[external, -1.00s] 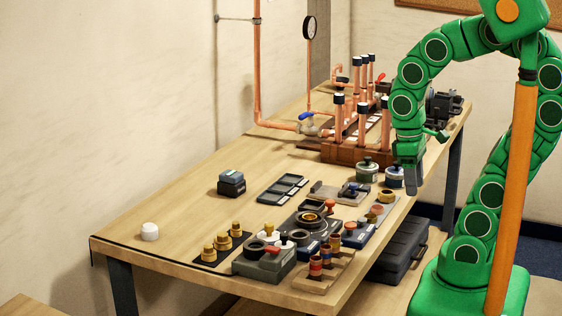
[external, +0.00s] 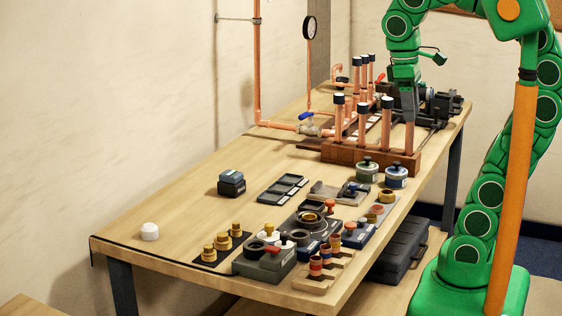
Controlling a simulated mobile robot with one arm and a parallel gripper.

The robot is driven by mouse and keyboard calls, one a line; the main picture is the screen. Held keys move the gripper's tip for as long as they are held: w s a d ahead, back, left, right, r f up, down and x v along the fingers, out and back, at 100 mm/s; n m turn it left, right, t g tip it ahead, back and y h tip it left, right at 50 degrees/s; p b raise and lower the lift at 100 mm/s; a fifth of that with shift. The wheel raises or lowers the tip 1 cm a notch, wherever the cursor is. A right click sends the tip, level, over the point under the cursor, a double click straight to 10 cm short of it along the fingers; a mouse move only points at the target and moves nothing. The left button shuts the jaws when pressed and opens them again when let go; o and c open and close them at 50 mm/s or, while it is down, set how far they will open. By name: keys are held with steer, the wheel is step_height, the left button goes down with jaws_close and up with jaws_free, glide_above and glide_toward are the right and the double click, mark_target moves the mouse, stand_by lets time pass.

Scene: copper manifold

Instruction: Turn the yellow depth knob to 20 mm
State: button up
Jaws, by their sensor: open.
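My gripper (external: 408,114) points down at the far right end of the bench, among the copper pipes and in front of a dark machine (external: 441,104). It is open, and no object shows between its fingers. It overlaps the machine in the picture; I cannot tell how far apart they are. The machine is partly hidden by my arm. I cannot pick out a yellow depth knob or its scale for sure. A dark device (external: 297,226) with a gold ring (external: 310,218) on top sits on the front part of the bench.
Copper pipes with black caps stand in a brown wooden block (external: 345,153) beside my gripper. Two lidded tins (external: 367,172) (external: 397,177) stand in front of it. Several gold stepped pieces (external: 222,242) sit at the front. The left of the bench top (external: 185,210) is mostly clear.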

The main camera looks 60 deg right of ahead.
steer(key=w+a+r+n, duration=0.25)
steer(key=w+n, duration=0.35)
steer(key=w, duration=0.8)
steer(key=n+t, duration=0.2)
steer(key=n, duration=0.7)
glide_above(269, 224)
step_height(269, 224, down, 3)
step_height(269, 224, down, 30)
steer(key=shift+d+r, duration=0.1)
jaws_close()
